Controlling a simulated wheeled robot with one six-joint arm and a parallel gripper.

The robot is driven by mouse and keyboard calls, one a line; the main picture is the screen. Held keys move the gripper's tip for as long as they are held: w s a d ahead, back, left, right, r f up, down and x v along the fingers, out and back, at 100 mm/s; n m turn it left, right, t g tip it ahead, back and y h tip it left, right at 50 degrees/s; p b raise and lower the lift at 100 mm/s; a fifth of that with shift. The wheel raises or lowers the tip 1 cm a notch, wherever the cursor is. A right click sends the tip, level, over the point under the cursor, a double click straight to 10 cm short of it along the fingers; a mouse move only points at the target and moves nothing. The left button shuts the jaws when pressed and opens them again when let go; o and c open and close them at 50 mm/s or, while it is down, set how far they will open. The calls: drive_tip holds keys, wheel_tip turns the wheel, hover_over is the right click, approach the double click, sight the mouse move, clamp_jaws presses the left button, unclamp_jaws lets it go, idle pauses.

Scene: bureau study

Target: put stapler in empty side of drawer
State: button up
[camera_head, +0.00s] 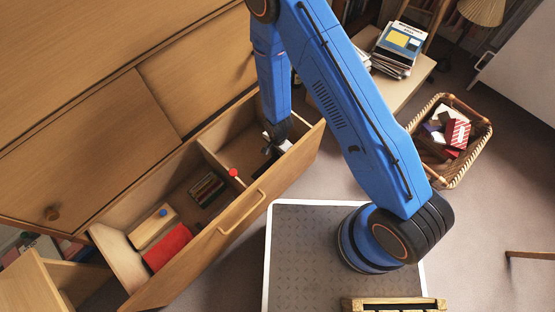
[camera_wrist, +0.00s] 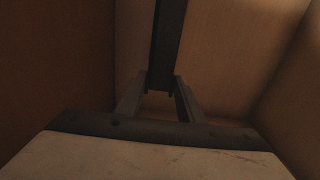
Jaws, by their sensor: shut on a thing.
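The open drawer (camera_head: 284,186) of the wooden bureau has a divider (camera_head: 216,162) across it. Its left side holds several things; its right side (camera_head: 234,128) shows bare wood around my gripper. My gripper (camera_head: 270,146) is down in that right side, pointing downward. In the wrist view my gripper (camera_wrist: 162,86) is shut on a long dark bar, which I take to be the stapler (camera_wrist: 168,42). Drawer walls surround it in that dim view. I cannot tell whether the stapler touches the drawer floor. In the head view the stapler is too small and dark to make out clearly.
The left side holds a wooden block with a blue knob (camera_head: 153,228), a red book (camera_head: 167,247) and a dark striped bundle (camera_head: 207,189). A red knob (camera_head: 233,172) stands by the divider. A wicker basket (camera_head: 477,144) and a table with magazines (camera_head: 398,50) are at right.

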drive_tip(key=shift+f, duration=2.05)
drive_tip(key=o, duration=1.2)
drive_tip(key=shift+f, duration=0.1)
wheel_tip(320, 180, up, 12)
drive_tip(key=shift+r, duration=0.1)
drive_tip(key=shift+r, duration=0.1)
